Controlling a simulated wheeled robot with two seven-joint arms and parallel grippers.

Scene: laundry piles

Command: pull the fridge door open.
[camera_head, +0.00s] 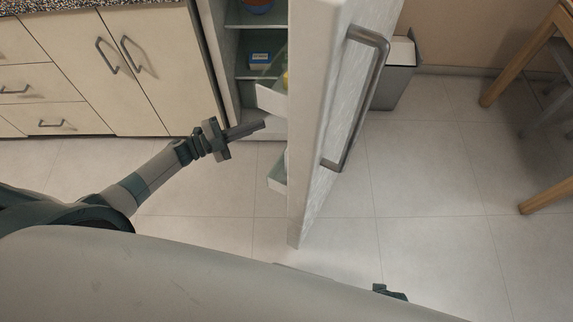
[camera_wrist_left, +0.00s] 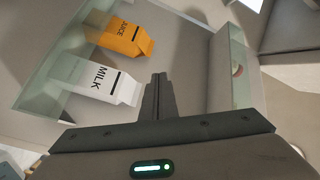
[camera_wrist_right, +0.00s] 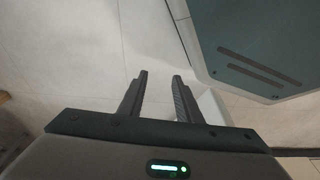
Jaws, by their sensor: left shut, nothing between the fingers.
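The fridge door (camera_head: 318,130) stands open, seen nearly edge-on in the head view, with its grey bar handle (camera_head: 357,110) on the right face. The fridge interior (camera_head: 257,45) shows to the left of the door. My left gripper (camera_head: 262,125) is shut and empty, at the inner side of the door near its shelves. In the left wrist view, its closed fingers (camera_wrist_left: 157,92) are beside a milk carton (camera_wrist_left: 103,80) and an orange juice carton (camera_wrist_left: 125,36) in a clear door shelf. My right gripper (camera_wrist_right: 158,75) has its fingers apart with nothing between them, above the floor.
Cream cabinets (camera_head: 100,65) and drawers stand left of the fridge. A grey bin (camera_head: 396,75) is behind the door at the wall. Wooden furniture legs (camera_head: 520,55) are at the right. The tiled floor (camera_head: 430,190) right of the door is clear.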

